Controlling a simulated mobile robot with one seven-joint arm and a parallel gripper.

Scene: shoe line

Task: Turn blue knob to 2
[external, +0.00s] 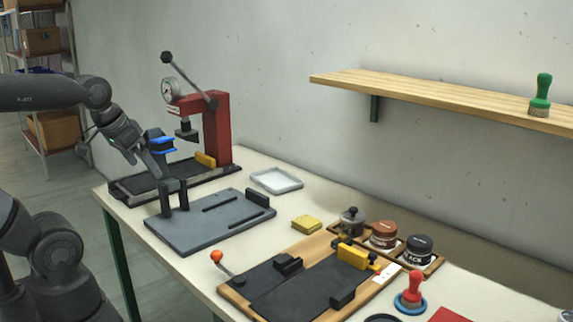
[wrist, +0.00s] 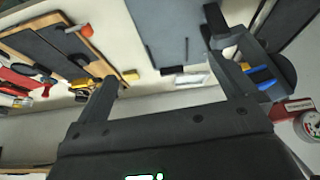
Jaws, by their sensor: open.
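A small blue piece (external: 161,146) shows beside my gripper, in front of the red press. Two blue strips (wrist: 261,84) also show in the wrist view, just right of my right finger, on or against a dark part. I cannot tell whether this is the blue knob, and no number or pointer can be read. My gripper (external: 154,162) hangs over the left end of the table. In the wrist view my gripper (wrist: 160,48) has its fingers spread wide, with nothing between them. Whether a finger touches the blue piece cannot be told.
The red press (external: 216,128) with gauge and lever stands close to my gripper. A grey fixture plate (external: 215,232) with black posts lies in front. A wooden board (external: 237,297), yellow block (external: 307,223), white tray (external: 275,178) and jars (external: 384,232) are to the right.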

